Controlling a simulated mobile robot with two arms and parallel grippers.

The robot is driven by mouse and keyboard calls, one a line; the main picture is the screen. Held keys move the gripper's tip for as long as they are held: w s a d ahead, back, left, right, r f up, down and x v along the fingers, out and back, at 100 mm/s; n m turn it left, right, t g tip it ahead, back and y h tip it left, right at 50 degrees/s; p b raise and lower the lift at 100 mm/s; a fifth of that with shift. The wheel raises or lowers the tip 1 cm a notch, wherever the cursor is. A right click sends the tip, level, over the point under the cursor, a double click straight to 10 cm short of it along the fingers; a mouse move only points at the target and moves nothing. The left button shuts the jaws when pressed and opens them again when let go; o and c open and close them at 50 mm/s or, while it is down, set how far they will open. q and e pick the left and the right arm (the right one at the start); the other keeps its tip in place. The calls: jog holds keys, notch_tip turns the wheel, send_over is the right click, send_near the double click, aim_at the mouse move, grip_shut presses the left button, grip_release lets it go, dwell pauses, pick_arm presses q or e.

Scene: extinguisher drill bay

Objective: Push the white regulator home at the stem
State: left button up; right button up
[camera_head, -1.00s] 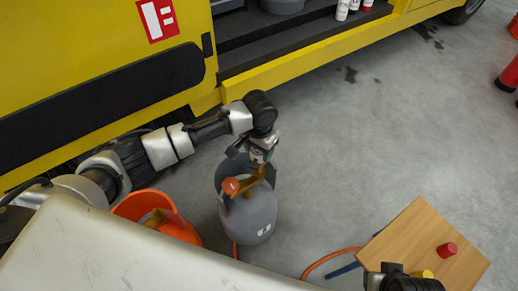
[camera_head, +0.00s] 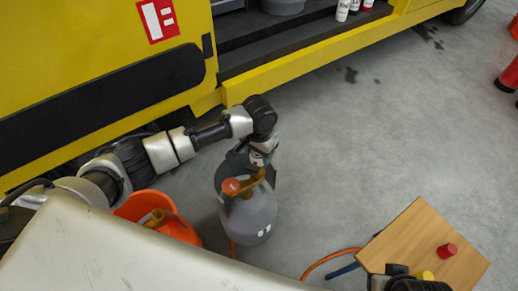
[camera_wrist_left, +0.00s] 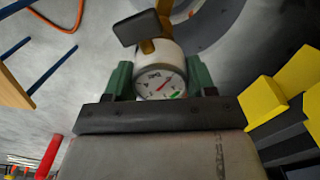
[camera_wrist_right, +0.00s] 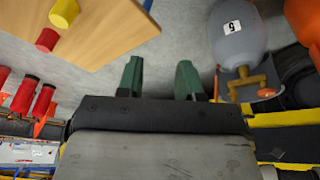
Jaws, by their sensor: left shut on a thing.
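The white regulator (camera_wrist_left: 158,65) has a round dial with a red needle. My left gripper (camera_wrist_left: 160,85) is shut on it, one green finger on each side. In the head view the left gripper (camera_head: 262,160) is at the valve on top of the grey cylinder (camera_head: 252,217) and hides most of the regulator. The brass stem (camera_wrist_left: 164,8) shows just beyond the regulator; I cannot tell how far the two are joined. The brass valve (camera_wrist_right: 250,81) with its orange knob (camera_wrist_right: 266,92) shows in the right wrist view. My right gripper (camera_wrist_right: 160,78) is open and empty.
An orange bucket (camera_head: 183,228) stands left of the cylinder. A yellow truck (camera_head: 255,85) is behind. A wooden table (camera_head: 405,235) with a red cup (camera_head: 447,250) and a yellow cup (camera_head: 424,275) is at the right. An orange hose (camera_head: 325,259) lies on the floor.

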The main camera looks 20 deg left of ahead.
dwell(0.7)
pick_arm(q)
jog(key=shift+p, duration=0.45)
pick_arm(e)
jog(key=shift+x, duration=2.4)
jog(key=shift+s+a, duration=0.1)
jog(key=shift+s, duration=0.05)
pick_arm(q)
jog(key=shift+f, duration=0.15)
pick_arm(e)
jog(key=shift+r, duration=0.15)
